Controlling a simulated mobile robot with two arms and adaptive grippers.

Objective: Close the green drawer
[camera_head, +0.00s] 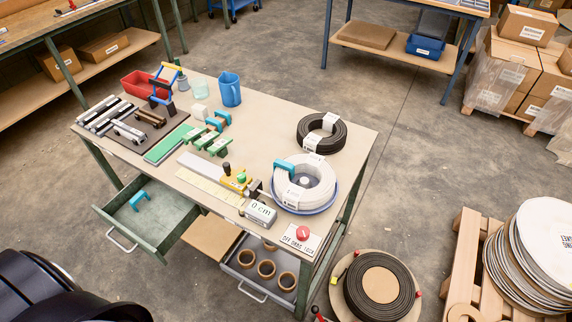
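The green drawer (165,221) is pulled out from under the front left of the workbench (340,145). Its metal bar handle (121,241) is on its front face, towards the bottom left of the picture. A small cyan handle-shaped piece (140,200) lies inside it, and the rest of the drawer floor looks bare. Neither of my grippers shows in this view, so nothing is seen touching the drawer.
A grey drawer (244,281) holding several brown rings (266,268) is also pulled out, to the right. A dark rounded body, seemingly mine, fills the bottom left corner near the green drawer. A cable reel (380,288) and pallet (465,250) stand at right.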

